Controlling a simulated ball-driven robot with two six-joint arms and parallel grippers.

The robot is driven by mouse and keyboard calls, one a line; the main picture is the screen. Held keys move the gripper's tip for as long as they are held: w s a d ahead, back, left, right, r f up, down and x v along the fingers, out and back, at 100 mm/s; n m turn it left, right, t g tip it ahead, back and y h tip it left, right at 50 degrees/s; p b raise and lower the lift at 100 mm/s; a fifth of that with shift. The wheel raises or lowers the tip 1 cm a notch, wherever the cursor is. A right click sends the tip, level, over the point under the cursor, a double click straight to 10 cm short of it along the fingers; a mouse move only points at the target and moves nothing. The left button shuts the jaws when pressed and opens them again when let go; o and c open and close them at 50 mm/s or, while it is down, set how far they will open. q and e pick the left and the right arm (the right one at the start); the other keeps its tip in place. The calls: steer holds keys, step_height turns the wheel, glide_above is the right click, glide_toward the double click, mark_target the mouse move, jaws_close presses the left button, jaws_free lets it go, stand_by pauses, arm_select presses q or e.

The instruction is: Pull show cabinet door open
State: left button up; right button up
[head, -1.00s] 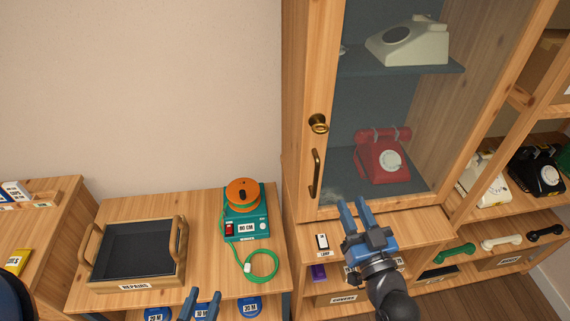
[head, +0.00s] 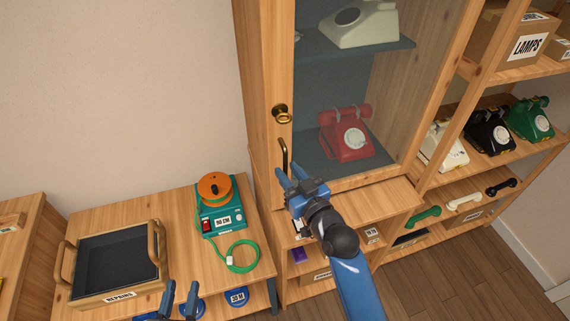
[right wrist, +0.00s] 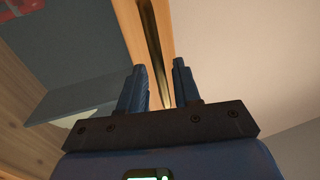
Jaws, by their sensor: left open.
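The show cabinet door (head: 284,70) is a wooden frame with a glass pane, and it looks closed. Its dark brass handle (head: 284,157) is upright on the left stile, below a round brass lock (head: 282,114). My right gripper (head: 288,172) is at the handle's lower end, fingers pointing up at it. In the right wrist view the handle (right wrist: 151,40) runs down between the two open fingers (right wrist: 158,70); a gap shows on either side of it. My left gripper (head: 179,290) is open and empty at the bottom, in front of the low bench.
Behind the glass are a red phone (head: 346,134) and a cream phone (head: 358,22). The bench at left holds a tray (head: 118,297) and a teal reel unit (head: 221,212) with a green cord. Open shelves with phones (head: 490,130) stand at right.

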steer(key=shift+x, duration=1.15)
jaws_close()
